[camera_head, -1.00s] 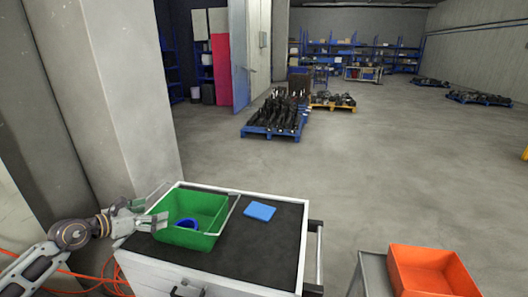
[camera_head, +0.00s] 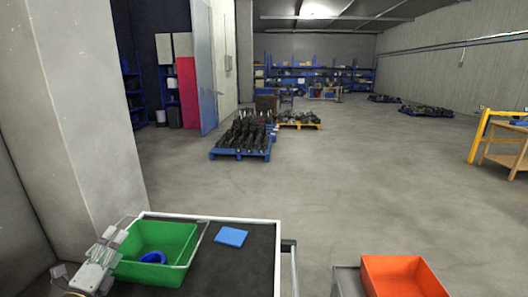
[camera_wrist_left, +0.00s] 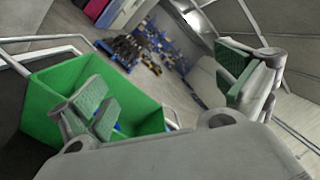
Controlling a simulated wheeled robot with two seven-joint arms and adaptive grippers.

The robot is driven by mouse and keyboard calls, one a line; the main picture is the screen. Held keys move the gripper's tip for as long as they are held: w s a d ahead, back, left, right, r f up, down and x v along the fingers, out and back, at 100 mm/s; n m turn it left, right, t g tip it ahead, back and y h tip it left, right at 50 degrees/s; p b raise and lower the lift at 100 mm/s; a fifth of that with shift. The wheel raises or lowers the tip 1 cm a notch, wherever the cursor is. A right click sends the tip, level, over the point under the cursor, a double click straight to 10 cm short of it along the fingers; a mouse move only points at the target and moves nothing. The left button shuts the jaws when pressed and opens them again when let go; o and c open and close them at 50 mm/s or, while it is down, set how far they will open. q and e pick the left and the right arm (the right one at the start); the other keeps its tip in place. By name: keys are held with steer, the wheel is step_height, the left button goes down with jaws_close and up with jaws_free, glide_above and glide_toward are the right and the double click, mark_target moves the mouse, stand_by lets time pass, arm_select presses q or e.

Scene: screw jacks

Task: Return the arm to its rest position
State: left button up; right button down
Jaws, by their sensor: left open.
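My left gripper (camera_head: 112,248) is at the lower left in the head view, beside the left wall of the green bin. In the left wrist view its two green-padded fingers (camera_wrist_left: 170,92) are spread wide with nothing between them. The green bin (camera_head: 178,240) sits on the dark top of the cabinet and holds a blue ring-like part (camera_head: 152,257). The bin also shows in the left wrist view (camera_wrist_left: 60,88), behind the left finger. I cannot tell whether the gripper touches the bin. My right gripper is not in view.
A flat blue block (camera_head: 231,237) lies on the cabinet top (camera_head: 240,270), right of the bin. An orange bin (camera_head: 400,275) stands at the lower right. Loaded pallets (camera_head: 240,153) and blue shelves are far off. A yellow frame (camera_head: 480,135) and wooden table are at right. The floor between is clear.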

arm_select(q)
steer(key=s+d+f+n+g+y, duration=0.1)
steer(key=s+f+n+g+y, duration=0.3)
steer(key=f+n, duration=0.45)
steer(key=s+d+f+n+g+y, duration=0.1)
steer(key=s+f+n+g+y, duration=0.3)
steer(key=f+n, duration=0.5)
steer(key=s+d+f+n+g+h, duration=0.2)
steer(key=s+d+f+g+h, duration=0.15)
steer(key=s+d, duration=0.45)
steer(key=s+d+f+n+g+h, duration=0.35)
steer(key=s+d+g, duration=0.2)
steer(key=d, duration=0.45)
step_height(320, 180, down, 33)
steer(key=s+a+m, duration=0.1)
steer(key=s, duration=0.1)
steer(key=s+a+f, duration=0.2)
steer(key=s+f, duration=0.7)
steer(key=s, duration=0.2)
steer(key=s+a+f+g, duration=0.1)
steer(key=s+a+f, duration=0.2)
steer(key=s+f, duration=0.7)
steer(key=shift+s+a+g, duration=0.25)
steer(key=shift+s+g, duration=0.05)
steer(key=shift+s, duration=0.25)
